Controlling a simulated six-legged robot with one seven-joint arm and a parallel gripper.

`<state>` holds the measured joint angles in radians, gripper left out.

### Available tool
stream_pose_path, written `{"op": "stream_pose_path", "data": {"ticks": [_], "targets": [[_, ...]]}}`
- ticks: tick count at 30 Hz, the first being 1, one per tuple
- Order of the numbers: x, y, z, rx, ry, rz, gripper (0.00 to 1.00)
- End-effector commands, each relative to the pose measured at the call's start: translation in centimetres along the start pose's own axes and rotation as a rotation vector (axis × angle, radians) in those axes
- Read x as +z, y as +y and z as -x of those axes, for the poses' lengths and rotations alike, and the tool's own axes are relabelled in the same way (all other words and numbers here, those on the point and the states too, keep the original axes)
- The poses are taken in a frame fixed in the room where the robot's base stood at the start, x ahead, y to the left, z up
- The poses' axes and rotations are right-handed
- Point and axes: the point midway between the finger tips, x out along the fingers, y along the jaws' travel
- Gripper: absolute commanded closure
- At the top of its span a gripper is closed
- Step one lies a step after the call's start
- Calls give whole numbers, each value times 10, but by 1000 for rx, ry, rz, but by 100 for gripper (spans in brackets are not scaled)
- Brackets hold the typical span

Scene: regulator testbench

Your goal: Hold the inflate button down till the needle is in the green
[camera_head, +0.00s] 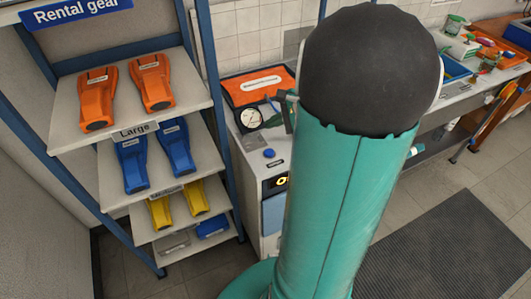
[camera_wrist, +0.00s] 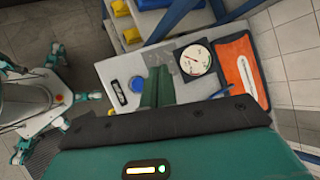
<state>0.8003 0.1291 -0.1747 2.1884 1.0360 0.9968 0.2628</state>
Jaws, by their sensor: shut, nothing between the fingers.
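The blue inflate button (camera_head: 269,153) sits on the light bench top, uncovered in the head view. In the wrist view the blue button (camera_wrist: 138,84) is just left of my gripper's fingers. The round white gauge (camera_head: 249,117) stands farther back on the bench; it also shows in the wrist view (camera_wrist: 195,60), right of the fingertips. Its needle is too small to read against any green band. My gripper (camera_wrist: 160,72) is shut and empty, over the bench between button and gauge. In the head view my arm hides most of it.
A rental shelf (camera_head: 129,110) with orange, blue and yellow gear stands close on the left. A longer counter (camera_head: 458,75) with bottles and trays runs along the right. A dark floor mat (camera_head: 435,250) lies at right.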

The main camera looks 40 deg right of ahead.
Motion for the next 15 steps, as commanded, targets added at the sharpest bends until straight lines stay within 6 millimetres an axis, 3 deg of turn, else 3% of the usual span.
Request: {"op": "stream_pose_path", "data": {"ticks": [15], "targets": [[-7, 0, 0, -3, -1, -7, 100]]}}
